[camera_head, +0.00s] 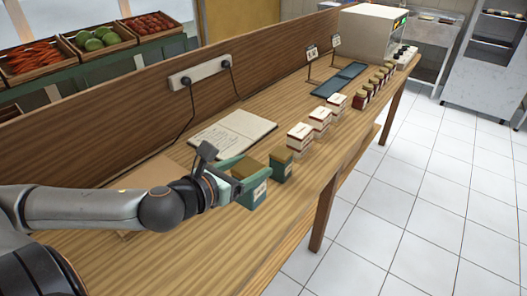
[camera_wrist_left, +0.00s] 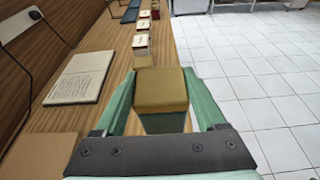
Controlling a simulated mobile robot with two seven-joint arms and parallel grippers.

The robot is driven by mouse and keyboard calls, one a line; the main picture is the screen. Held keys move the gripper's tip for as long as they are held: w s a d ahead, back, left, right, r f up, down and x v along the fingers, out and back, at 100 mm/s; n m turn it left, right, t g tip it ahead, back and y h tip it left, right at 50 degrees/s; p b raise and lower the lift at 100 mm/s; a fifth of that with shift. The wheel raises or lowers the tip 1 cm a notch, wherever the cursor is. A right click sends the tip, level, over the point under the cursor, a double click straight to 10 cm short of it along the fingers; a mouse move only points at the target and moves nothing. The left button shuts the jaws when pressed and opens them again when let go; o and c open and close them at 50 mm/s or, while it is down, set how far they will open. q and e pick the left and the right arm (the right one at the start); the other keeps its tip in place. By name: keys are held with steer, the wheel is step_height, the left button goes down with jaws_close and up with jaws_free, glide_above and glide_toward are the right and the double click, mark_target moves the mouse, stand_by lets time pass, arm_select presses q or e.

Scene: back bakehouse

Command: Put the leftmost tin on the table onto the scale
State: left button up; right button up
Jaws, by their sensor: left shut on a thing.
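My left gripper (camera_head: 246,177) is shut on a green tin with a brown-gold lid and a pale label (camera_head: 258,193). In the left wrist view the tin's lid (camera_wrist_left: 161,90) sits between the two green fingers. I cannot tell whether the tin's base touches the table (camera_head: 215,240). A second green tin (camera_head: 282,167) stands just beyond it, to the right in the head view. I cannot pick out a scale for certain. My right gripper is not in view.
Beyond the tins stand several white-and-red boxes (camera_head: 299,140) and jars (camera_head: 361,100). An open book (camera_head: 233,133) lies left of them. Dark blue trays (camera_head: 340,80) lie farther back, before a white appliance (camera_head: 372,35). A wooden partition (camera_head: 130,125) bounds the left.

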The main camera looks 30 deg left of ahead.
arm_select(q)
steer(key=shift+s+d+r, duration=0.1)
steer(key=shift+s+r, duration=0.05)
steer(key=shift+s+f, duration=0.15)
steer(key=shift+f, duration=0.3)
steer(key=shift+s+d+f+n+y, duration=0.15)
steer(key=shift+d+f+n+y, duration=0.15)
steer(key=shift+d+f, duration=0.35)
steer(key=shift+s+d+f+n+y, duration=0.2)
steer(key=shift+d+f+y, duration=0.1)
steer(key=shift+d+f, duration=0.25)
steer(key=d, duration=0.6)
steer(key=shift+s+d+f, duration=0.2)
steer(key=shift+d, duration=0.1)
